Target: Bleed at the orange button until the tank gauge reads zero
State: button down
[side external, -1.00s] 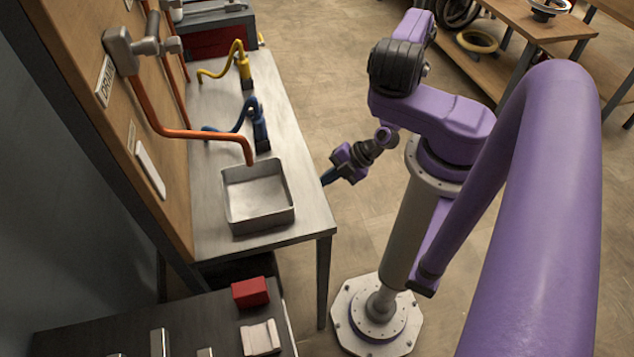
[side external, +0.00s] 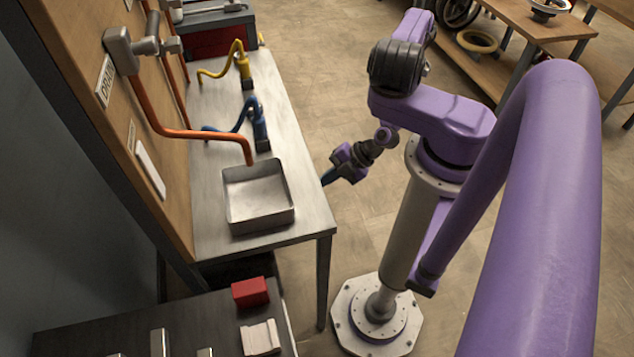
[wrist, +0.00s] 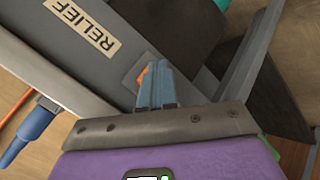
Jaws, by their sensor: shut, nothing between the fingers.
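My gripper (side external: 328,177) is low beside the right edge of the metal table in the side view, its blue fingers pointing left towards the table side. In the wrist view my gripper (wrist: 152,72) has its two blue fingers together with nothing held. A sliver of the orange button (wrist: 143,71) shows at the left fingertip, on a grey plate; the fingers hide the rest. I cannot tell whether they touch or press it. A label reading RELIEF (wrist: 82,28) is on the grey surface nearby. No tank gauge can be made out in either view.
The metal table (side external: 307,205) carries a square tray (side external: 262,221) under an orange drain pipe (side external: 177,133), with blue (side external: 259,128) and yellow (side external: 243,68) fittings behind. A dark cabinet with a red block (side external: 250,292) stands in front.

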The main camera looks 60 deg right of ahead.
dwell(0.6)
jog(key=shift+s+d, duration=0.65)
jog(key=shift+s, duration=0.05)
jog(key=shift+s+d, duration=1.75)
jog(key=shift+d, duration=0.05)
